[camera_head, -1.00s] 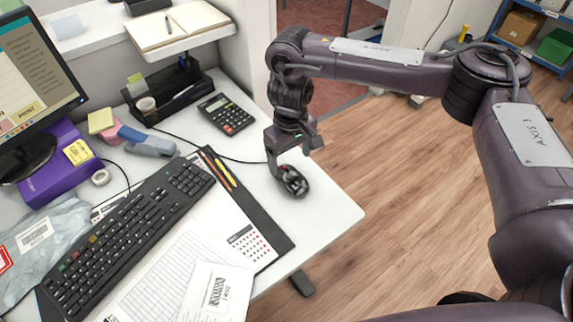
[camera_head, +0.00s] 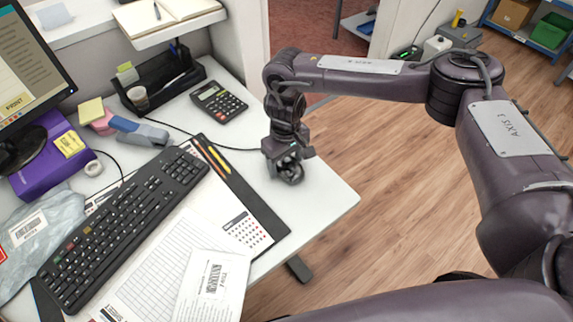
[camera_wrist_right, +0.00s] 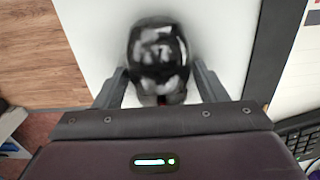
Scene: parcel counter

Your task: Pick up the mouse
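The black, glossy mouse (camera_head: 291,177) lies on the white counter near its right edge in the head view. In the right wrist view the mouse (camera_wrist_right: 158,45) is upper centre, slightly blurred. My right gripper (camera_head: 284,166) is directly over the mouse and hides part of it in the head view. In the right wrist view its two fingers stand apart, one on each side of the mouse's near end, with narrow gaps between. The gripper looks open. My left gripper is not in view.
A dark desk mat (camera_head: 262,213) with pens and a calendar lies left of the mouse. The keyboard (camera_head: 120,230) is further left and a calculator (camera_head: 219,102) is behind. The counter's right edge is close to the mouse; open floor lies beyond.

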